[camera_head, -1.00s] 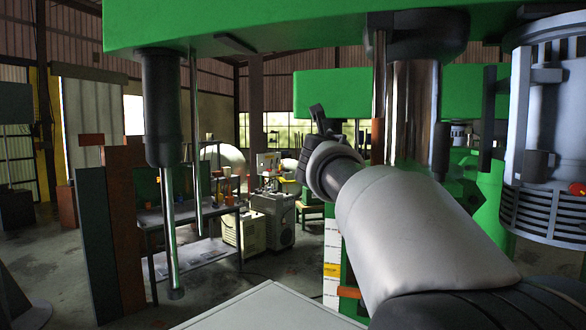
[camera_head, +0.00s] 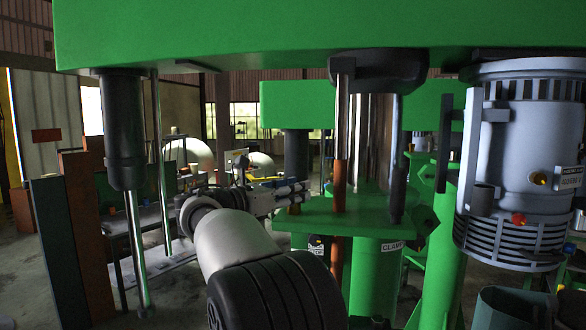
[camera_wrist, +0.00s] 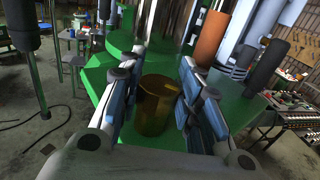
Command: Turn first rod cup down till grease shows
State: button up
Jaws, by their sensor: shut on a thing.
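My gripper (camera_head: 290,192) reaches toward the green machine's clamp area in the head view. In the wrist view my gripper (camera_wrist: 158,92) has its two blue-padded fingers on either side of a brown-yellow cup (camera_wrist: 154,108) and is shut on it. The cup is upright, wider at its top rim, over a green surface (camera_wrist: 100,75). A copper-orange rod (camera_wrist: 211,38) stands just beyond the right finger, and a copper-orange rod (camera_head: 339,185) also shows right of my gripper in the head view. I cannot make out any grease.
A green beam (camera_head: 200,30) spans the top, with a black-sleeved shaft (camera_head: 123,130) hanging at left. A grey motor (camera_head: 515,160) hangs at right, near a green post (camera_head: 440,240). A tool table (camera_wrist: 298,115) stands at right in the wrist view.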

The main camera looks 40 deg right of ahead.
jog(key=shift+r+m+g+y+p, duration=0.2)
jog(key=shift+m+g+p, duration=1.35)
jog(key=shift+p, duration=3)
jog(key=shift+r+m+g+y+p, duration=0.15)
jog(key=shift+m+g+p, duration=0.7)
jog(key=shift+g+p, duration=2.5)
jog(key=t+p, duration=0.1)
jog(key=p, duration=0.2)
jog(key=shift+t, duration=0.4)
jog(key=shift+f+m+g+y+p, duration=0.1)
jog(key=shift+m+g+y+p, duration=0.1)
jog(key=shift+m+g+p, duration=0.45)
jog(key=shift+f+m+g+y+p, duration=0.15)
jog(key=shift+m+g+p, duration=0.1)
jog(key=shift+p, duration=0.75)
jog(key=o, duration=1.1)
jog(key=shift+f, duration=0.1)
jog(key=b, duration=0.2)
jog(key=shift+w+f+n+t+b, duration=0.1)
jog(key=shift+n+t+b, duration=0.25)
jog(key=shift+n+t, duration=0.05)
jog(key=shift+t+b, duration=0.3)
jog(key=shift+b, duration=0.3)
jog(key=b, duration=0.2)
jog(key=n+t+h+b, duration=0.1)
jog(key=b, duration=0.1)
jog(key=shift+f+t, duration=0.2)
jog(key=shift+t, duration=0.1)
